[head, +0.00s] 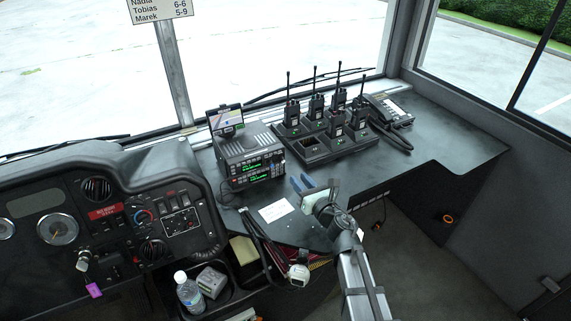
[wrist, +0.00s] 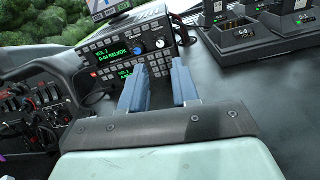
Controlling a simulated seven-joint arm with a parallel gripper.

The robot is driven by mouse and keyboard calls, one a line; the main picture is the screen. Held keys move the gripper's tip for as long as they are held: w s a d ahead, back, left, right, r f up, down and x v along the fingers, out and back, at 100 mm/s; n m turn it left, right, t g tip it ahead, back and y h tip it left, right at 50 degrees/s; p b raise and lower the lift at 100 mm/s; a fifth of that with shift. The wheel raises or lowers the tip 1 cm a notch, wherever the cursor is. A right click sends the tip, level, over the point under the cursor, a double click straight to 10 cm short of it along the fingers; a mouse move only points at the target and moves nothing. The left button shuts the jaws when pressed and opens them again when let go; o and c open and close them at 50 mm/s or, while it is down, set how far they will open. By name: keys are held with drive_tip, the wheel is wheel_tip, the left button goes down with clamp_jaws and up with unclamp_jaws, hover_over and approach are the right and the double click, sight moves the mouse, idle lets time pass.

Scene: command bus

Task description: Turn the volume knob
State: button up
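Two black radio units (head: 250,166) are stacked on the dark counter, with green lit displays on their fronts. In the wrist view the upper radio (wrist: 120,45) shows a display that seems to read "VOL 2". To the right of it are a blue knob (wrist: 137,45) and a pale knob (wrist: 160,43). I cannot tell from labels which one is the volume knob. My gripper (head: 301,182) is in front of the radios and to their right, apart from them. Its two blue fingers (wrist: 158,72) are spread with nothing between them; they partly cover the lower radio's front.
A charger rack with several handheld radios (head: 322,145) stands right of the radios, beside a desk phone (head: 388,108). A small screen (head: 226,120) sits atop the radios. A white card (head: 275,210) lies on the counter. The dashboard (head: 120,175) is at left; the right counter is clear.

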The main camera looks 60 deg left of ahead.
sight(283, 161)
drive_tip(key=a, duration=1)
drive_tip(key=shift+s, duration=0.1)
drive_tip(key=shift+d, duration=0.1)
clamp_jaws()
